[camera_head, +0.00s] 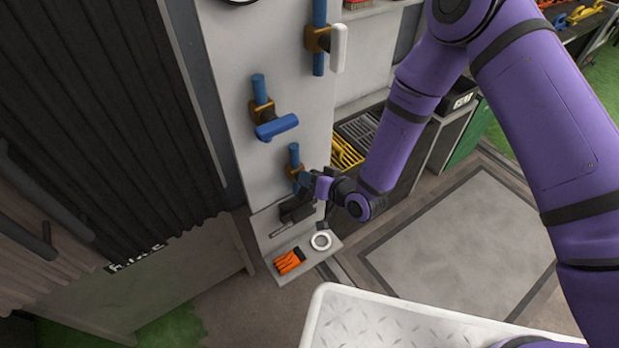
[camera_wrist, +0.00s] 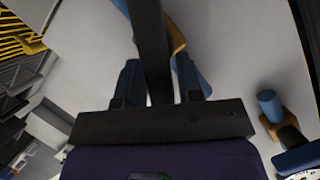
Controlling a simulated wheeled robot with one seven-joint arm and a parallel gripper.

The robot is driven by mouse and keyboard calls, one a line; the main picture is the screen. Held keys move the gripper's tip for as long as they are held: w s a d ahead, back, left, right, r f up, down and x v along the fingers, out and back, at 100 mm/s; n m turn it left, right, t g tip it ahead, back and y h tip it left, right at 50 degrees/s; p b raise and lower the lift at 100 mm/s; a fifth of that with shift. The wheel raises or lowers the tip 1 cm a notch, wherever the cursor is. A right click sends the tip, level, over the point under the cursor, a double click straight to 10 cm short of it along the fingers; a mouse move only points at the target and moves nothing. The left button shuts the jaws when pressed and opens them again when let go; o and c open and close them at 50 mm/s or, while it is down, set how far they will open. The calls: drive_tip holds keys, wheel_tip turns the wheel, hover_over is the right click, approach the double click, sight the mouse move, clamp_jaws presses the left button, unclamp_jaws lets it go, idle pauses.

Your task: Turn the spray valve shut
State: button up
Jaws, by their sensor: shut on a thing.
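Three valves on blue pipes run down a pale panel (camera_head: 230,60) in the head view. The top one has a white handle (camera_head: 339,47), the middle one a blue handle (camera_head: 277,127). The lowest valve (camera_head: 294,169) has a brass-coloured body below a blue pipe. My gripper (camera_head: 303,181) is at this lowest valve, shut on its handle, which is mostly hidden. In the wrist view my gripper (camera_wrist: 158,82) has its fingers either side of a dark bar, with a brass-coloured body (camera_wrist: 176,38) and blue parts behind. I cannot read which valve is labelled spray.
A small shelf (camera_head: 300,252) below the valves holds orange items (camera_head: 289,262), a white ring (camera_head: 320,240) and a dark tool. Another blue-handled valve (camera_wrist: 296,160) is at the wrist view's right edge. Dark corrugated sheeting (camera_head: 100,100) stands left; open floor lies right.

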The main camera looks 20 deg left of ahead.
drive_tip(key=m, duration=0.1)
drive_tip(key=f+m+y, duration=0.1)
drive_tip(key=m, duration=0.1)
drive_tip(key=m+g+y, duration=0.1)
drive_tip(key=shift+w+d+f+m, duration=0.15)
drive_tip(key=shift+w+d+m, duration=0.25)
drive_tip(key=m+y, duration=0.1)
drive_tip(key=m, duration=0.1)
drive_tip(key=f+m+y, duration=0.1)
drive_tip(key=m, duration=0.1)
drive_tip(key=shift+m+y, duration=0.3)
idle(0.3)
drive_tip(key=o, duration=0.7)
drive_tip(key=shift+o, duration=0.2)
drive_tip(key=shift+d, duration=0.1)
drive_tip(key=v, duration=1)
drive_tip(key=shift+d, duration=0.3)
drive_tip(key=shift+s, duration=0.1)
